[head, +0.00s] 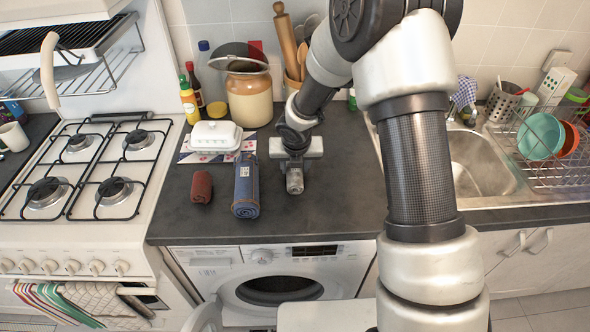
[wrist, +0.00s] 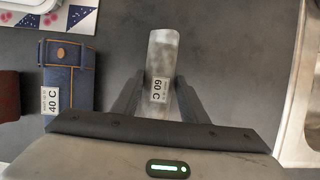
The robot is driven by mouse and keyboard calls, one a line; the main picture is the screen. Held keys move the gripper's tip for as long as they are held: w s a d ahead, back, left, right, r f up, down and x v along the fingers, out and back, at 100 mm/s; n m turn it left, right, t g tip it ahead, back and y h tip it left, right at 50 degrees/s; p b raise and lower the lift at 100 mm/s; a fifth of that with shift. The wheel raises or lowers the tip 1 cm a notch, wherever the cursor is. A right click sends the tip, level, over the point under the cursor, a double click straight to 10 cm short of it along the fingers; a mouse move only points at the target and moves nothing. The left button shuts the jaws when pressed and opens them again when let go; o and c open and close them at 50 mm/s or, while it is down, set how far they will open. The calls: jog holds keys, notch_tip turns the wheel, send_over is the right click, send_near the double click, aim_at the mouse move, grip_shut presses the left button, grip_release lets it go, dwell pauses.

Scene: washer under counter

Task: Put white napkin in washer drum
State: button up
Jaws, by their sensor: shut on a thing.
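The white napkin (head: 294,181) is a small greyish-white roll on the dark counter. In the wrist view the napkin (wrist: 163,50) carries a tag reading 60 C. My gripper (head: 294,165) is over it, with one finger on each side. In the wrist view my gripper (wrist: 161,88) is shut on the roll near its tagged end, and the far end sticks out past the fingertips. The washer (head: 262,257) stands under the counter, with its dark drum opening (head: 280,291) facing out. A curved white rim (head: 205,316) at its left looks like the door, swung open.
A blue denim roll (head: 246,187) tagged 40 C and a red roll (head: 202,187) lie left of my gripper. Behind them are a white butter dish (head: 216,136) and a large jar (head: 248,94). The sink (head: 480,163) is to the right, the gas hob (head: 95,170) to the left.

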notch_tip(320, 180, up, 10)
jog(key=p, duration=0.2)
jog(key=shift+p, duration=0.3)
jog(key=shift+s+d+f+m, duration=0.1)
jog(key=shift+d+m, duration=0.25)
jog(key=shift+m, duration=0.25)
jog(key=s+d+m+g, duration=0.4)
jog(key=s+d+m, duration=0.1)
jog(key=m, duration=1.2)
jog(key=s+d+m+g, duration=0.5)
jog(key=s+m, duration=0.2)
jog(key=m, duration=1)
jog(key=shift+d+f+m, duration=0.3)
jog(key=shift+d+m, duration=0.05)
jog(key=shift+m, duration=0.05)
jog(key=shift+s, duration=0.1)
